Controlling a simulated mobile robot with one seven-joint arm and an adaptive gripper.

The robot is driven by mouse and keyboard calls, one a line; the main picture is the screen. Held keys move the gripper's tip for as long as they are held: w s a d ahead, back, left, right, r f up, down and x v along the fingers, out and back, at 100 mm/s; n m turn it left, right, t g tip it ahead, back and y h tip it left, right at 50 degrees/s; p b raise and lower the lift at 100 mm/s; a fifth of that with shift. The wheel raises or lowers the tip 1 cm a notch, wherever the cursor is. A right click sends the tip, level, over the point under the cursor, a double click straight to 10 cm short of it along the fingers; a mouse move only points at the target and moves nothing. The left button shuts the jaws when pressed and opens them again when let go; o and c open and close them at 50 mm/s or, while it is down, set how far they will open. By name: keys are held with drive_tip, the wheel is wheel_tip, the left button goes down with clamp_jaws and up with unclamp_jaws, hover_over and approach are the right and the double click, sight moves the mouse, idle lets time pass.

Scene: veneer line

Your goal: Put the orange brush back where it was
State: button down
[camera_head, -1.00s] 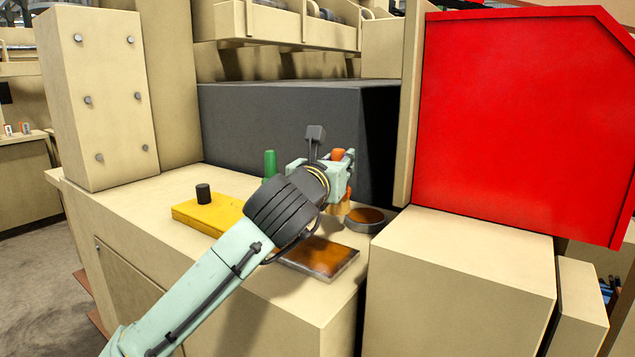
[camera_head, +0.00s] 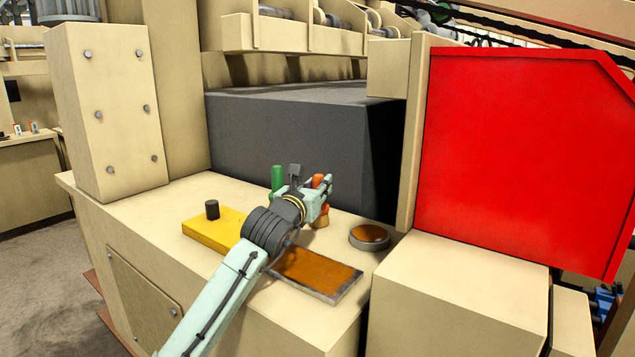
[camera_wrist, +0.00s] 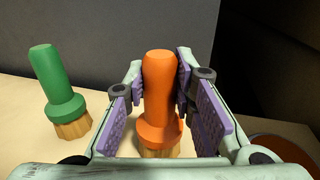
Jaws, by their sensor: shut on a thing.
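The orange brush (camera_wrist: 159,90) stands upright between the purple finger pads of my gripper (camera_wrist: 160,95) in the wrist view, with its tan bristles pointing down. In the head view the brush (camera_head: 319,181) and my gripper (camera_head: 318,190) are above the beige bench, left of the round dish. My gripper is shut on the brush's handle. Whether the bristles touch the bench I cannot tell. A green brush (camera_wrist: 58,92) stands upright to the left; it also shows in the head view (camera_head: 277,178), partly behind my gripper.
A round dish of brown stuff (camera_head: 369,236) and a rectangular tray of the same (camera_head: 335,278) lie on the bench (camera_head: 150,220). A yellow block with a black knob (camera_head: 205,233) is at left. A dark grey box (camera_head: 290,135) rises behind; a red panel (camera_head: 510,150) stands at right.

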drive_tip(key=shift+f+b, duration=0.2)
drive_tip(key=shift+b, duration=0.1)
drive_tip(key=c, duration=1.3)
unclamp_jaws()
drive_tip(key=shift+c, duration=0.2)
drive_tip(key=shift+r, duration=0.2)
drive_tip(key=b+v, duration=0.3)
drive_tip(key=v, duration=0.9)
drive_tip(key=shift+b, duration=0.4)
